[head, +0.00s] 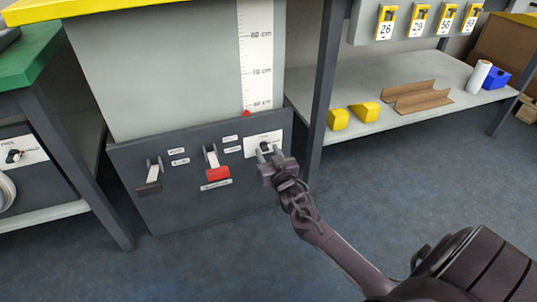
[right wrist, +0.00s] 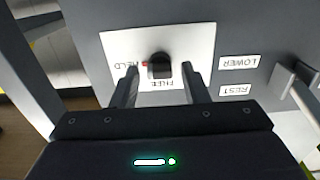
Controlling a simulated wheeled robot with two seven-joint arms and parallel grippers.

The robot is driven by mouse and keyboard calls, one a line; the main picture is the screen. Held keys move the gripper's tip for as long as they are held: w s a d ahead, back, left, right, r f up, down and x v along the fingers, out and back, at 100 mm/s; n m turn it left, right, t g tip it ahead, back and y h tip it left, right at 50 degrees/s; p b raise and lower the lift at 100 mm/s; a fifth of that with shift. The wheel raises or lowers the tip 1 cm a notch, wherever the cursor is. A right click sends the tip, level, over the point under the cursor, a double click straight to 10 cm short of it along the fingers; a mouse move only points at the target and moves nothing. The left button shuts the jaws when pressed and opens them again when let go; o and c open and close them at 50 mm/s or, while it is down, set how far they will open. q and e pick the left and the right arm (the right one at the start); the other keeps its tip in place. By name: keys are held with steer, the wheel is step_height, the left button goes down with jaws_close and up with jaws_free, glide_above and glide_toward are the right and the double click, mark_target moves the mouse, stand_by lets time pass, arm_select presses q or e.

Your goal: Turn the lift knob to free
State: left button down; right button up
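The lift knob (right wrist: 159,66) is small and black, on a white plate (right wrist: 195,45) lettered HELD and FREE, which reads upside down in the right wrist view. A red mark shows beside the knob on its HELD side. My right gripper (right wrist: 160,72) is open. Its two fingers show on either side of the knob, with a visible gap to each; I cannot tell how deep they reach. In the head view the right gripper (head: 266,152) is in front of the plate (head: 258,139) and partly hides the knob. My left gripper is not in view.
The dark panel also carries a red-handled lever (head: 217,173) and a dark-handled lever (head: 149,187). LOWER and REST labels (right wrist: 238,62) are beside the plate. A bench leg (head: 321,95) stands just right of the panel. Another knob plate (head: 18,154) is at far left. The floor in front is clear.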

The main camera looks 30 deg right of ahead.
steer(key=c, duration=0.8)
